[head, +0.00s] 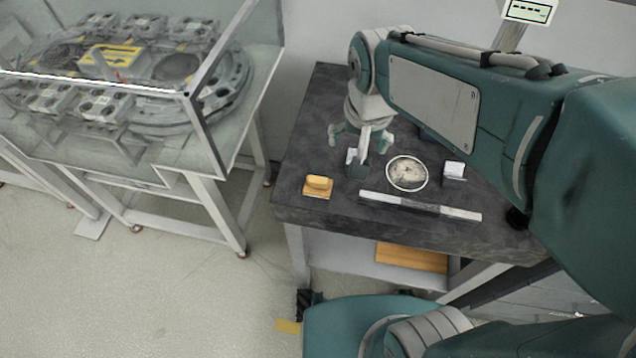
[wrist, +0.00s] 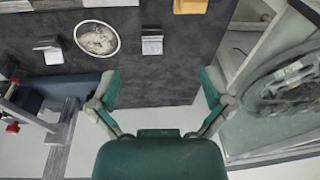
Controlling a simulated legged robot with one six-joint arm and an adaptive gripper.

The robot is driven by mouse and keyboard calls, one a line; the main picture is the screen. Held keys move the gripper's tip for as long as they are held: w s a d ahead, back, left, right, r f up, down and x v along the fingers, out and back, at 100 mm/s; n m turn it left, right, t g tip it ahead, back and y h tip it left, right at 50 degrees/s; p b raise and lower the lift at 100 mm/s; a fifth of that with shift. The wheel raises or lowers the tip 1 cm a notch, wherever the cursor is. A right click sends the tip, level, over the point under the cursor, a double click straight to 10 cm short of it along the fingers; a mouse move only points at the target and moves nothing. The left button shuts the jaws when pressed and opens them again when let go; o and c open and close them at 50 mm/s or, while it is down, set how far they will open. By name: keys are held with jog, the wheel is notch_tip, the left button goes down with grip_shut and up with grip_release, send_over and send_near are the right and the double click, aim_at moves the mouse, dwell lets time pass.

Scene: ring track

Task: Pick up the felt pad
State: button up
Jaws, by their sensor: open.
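My gripper (head: 361,143) is open and empty above the far left part of the dark table. In the wrist view its two fingers (wrist: 160,88) are spread wide. A small block with a pale face and a dark part (wrist: 152,40) lies ahead of the fingers, apart from them; in the head view the gripper partly hides it (head: 352,156). A similar pale block (head: 453,170) sits to the right of a round dish; it also shows in the wrist view (wrist: 47,50). I cannot tell for sure which one is the felt pad.
The speckled round dish (head: 407,173) lies between the two pale blocks. A yellow block (head: 318,186) is at the left edge of the dark table (head: 300,150). A long grey-white bar (head: 420,206) lies along the front. A glass-cased ring track (head: 120,75) stands left.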

jog(key=g, duration=0.2)
send_near(318, 179)
jog(key=shift+m+h, duration=0.3)
jog(key=shift+m, duration=0.1)
jog(key=f, duration=1)
jog(key=shift+a+f, duration=0.15)
jog(key=shift+a, duration=0.1)
jog(key=c, duration=1.2)
